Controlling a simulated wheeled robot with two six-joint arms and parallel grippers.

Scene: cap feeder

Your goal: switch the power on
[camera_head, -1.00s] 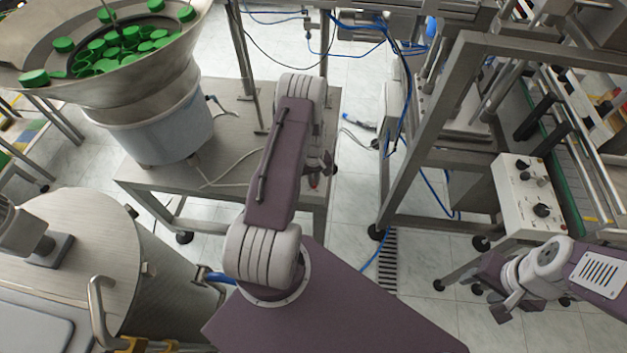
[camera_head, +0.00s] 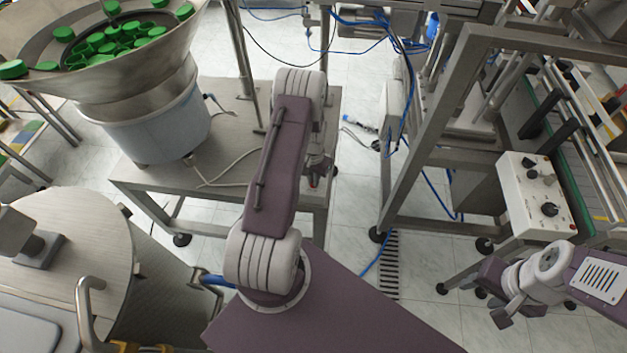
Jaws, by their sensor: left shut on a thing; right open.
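My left arm reaches forward over the steel table, and its gripper (camera_head: 314,178) points down at the table's right front corner. It is shut on a small red part (camera_head: 313,183), probably a switch knob; the arm and wrist hide most of it, and its on or off position cannot be read. A white control box (camera_head: 522,198) with several black knobs, one of them a large dial (camera_head: 550,209), stands at the right. My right gripper (camera_head: 503,312) is open and empty, below and left of that box, apart from it.
The steel table (camera_head: 232,140) carries a bowl feeder (camera_head: 150,85) with green caps (camera_head: 125,38). A metal frame (camera_head: 432,110) with blue hoses stands right of centre. A round steel vessel (camera_head: 75,240) is at lower left. Floor (camera_head: 355,200) shows between table and frame.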

